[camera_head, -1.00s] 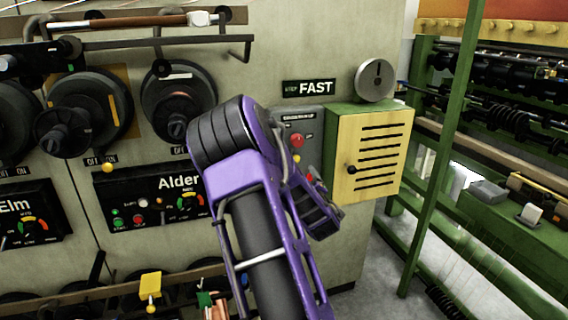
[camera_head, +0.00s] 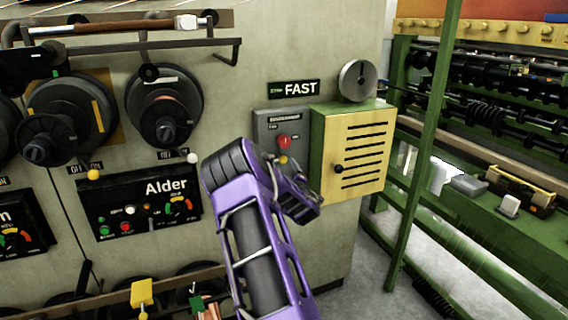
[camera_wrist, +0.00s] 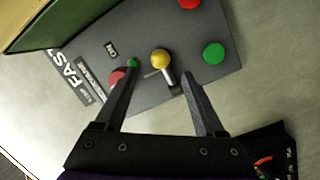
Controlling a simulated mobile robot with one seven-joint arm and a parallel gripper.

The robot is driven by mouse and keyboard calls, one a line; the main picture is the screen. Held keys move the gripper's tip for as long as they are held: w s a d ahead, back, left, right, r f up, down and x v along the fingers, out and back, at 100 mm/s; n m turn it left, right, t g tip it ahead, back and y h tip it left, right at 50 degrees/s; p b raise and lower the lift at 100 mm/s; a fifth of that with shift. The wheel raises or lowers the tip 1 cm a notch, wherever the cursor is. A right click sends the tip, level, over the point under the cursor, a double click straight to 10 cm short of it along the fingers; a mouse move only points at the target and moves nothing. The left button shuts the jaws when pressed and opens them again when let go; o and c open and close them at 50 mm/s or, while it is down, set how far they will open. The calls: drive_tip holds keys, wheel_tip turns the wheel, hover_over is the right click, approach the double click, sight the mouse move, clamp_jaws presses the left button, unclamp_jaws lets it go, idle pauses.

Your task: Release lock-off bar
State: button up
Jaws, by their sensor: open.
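The grey control panel (camera_head: 277,122) sits on the beige cabinet wall beside the FAST sign. In the wrist view the panel (camera_wrist: 185,85) bears a lever with a yellow ball knob (camera_wrist: 160,58), a green button (camera_wrist: 213,53) and a red button (camera_wrist: 117,77). I cannot tell for certain which part is the lock-off bar. My gripper (camera_wrist: 160,74) is open, one finger on each side of the yellow-knobbed lever; contact is not visible. In the head view my gripper (camera_head: 302,198) is just below the panel, its fingertips partly hidden by my arm.
A yellow louvred door (camera_head: 355,154) on a green box stands right of the panel. The Alder panel (camera_head: 140,203) and black spools (camera_head: 163,110) are at left. A green post (camera_head: 425,160) and rack are at right. Grey floor shows between.

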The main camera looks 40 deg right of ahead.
sight(284, 161)
drive_tip(key=shift+x, duration=3.2)
clamp_jaws()
